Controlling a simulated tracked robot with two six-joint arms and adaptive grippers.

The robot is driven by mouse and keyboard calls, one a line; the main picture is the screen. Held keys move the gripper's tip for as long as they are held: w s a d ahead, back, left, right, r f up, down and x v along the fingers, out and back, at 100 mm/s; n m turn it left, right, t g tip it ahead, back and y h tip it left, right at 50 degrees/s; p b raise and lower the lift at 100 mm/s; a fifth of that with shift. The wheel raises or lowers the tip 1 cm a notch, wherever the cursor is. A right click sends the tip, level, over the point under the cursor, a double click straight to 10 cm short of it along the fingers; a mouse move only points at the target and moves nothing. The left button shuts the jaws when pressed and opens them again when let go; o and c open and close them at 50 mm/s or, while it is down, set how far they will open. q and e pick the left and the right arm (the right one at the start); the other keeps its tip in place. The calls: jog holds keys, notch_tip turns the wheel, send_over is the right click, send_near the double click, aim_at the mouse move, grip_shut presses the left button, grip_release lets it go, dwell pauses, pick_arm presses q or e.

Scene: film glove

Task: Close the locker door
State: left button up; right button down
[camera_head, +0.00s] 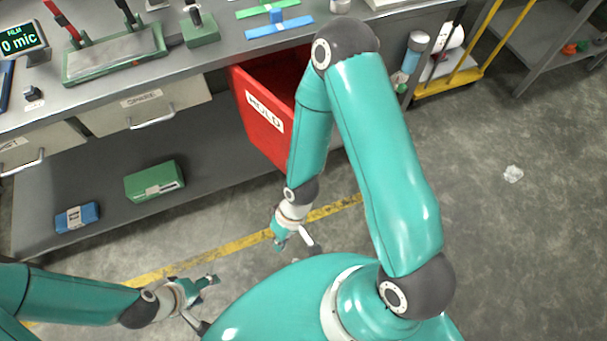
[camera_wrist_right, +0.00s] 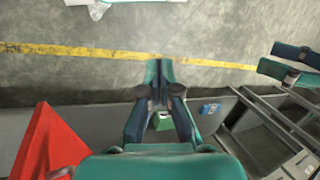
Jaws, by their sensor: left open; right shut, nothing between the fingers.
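A red panel labelled HOLD (camera_head: 264,122) juts out from under the bench, with a dark red inner side behind it. I take it for the locker door, standing open. My right arm covers its right part. In the right wrist view a red panel (camera_wrist_right: 48,142) shows at the lower left. My right gripper (camera_head: 281,240) is shut and empty, low in front of the red panel and apart from it. Its closed fingers show in the wrist view (camera_wrist_right: 158,68). My left gripper (camera_head: 213,283) is open and empty above the floor, further left.
The grey bench (camera_head: 225,50) carries a green sealer-like device (camera_head: 115,55) and a display (camera_head: 22,40). A green box (camera_head: 154,182) and a blue box (camera_head: 77,217) lie on the lower shelf. A yellow cart (camera_head: 465,75) stands right. The floor at right is mostly clear.

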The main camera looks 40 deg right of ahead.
jog(key=w+d+r+n+t+h+b, duration=0.15)
jog(key=w+r+n+h, duration=0.25)
jog(key=r+n+h, duration=0.4)
jog(key=w+d+r+n+t+h+b, duration=0.15)
jog(key=w+r+n+h, duration=0.3)
jog(key=n, duration=0.65)
jog(key=d+f+p, duration=0.1)
jog(key=d+f, duration=0.2)
jog(key=d, duration=0.2)
jog(key=w+d+f+p, duration=0.1)
jog(key=d+f, duration=0.2)
jog(key=d, duration=0.3)
jog(key=shift+d+f+g+h, duration=0.25)
jog(key=shift+f+g+h, duration=0.05)
jog(key=shift+g+h, duration=0.15)
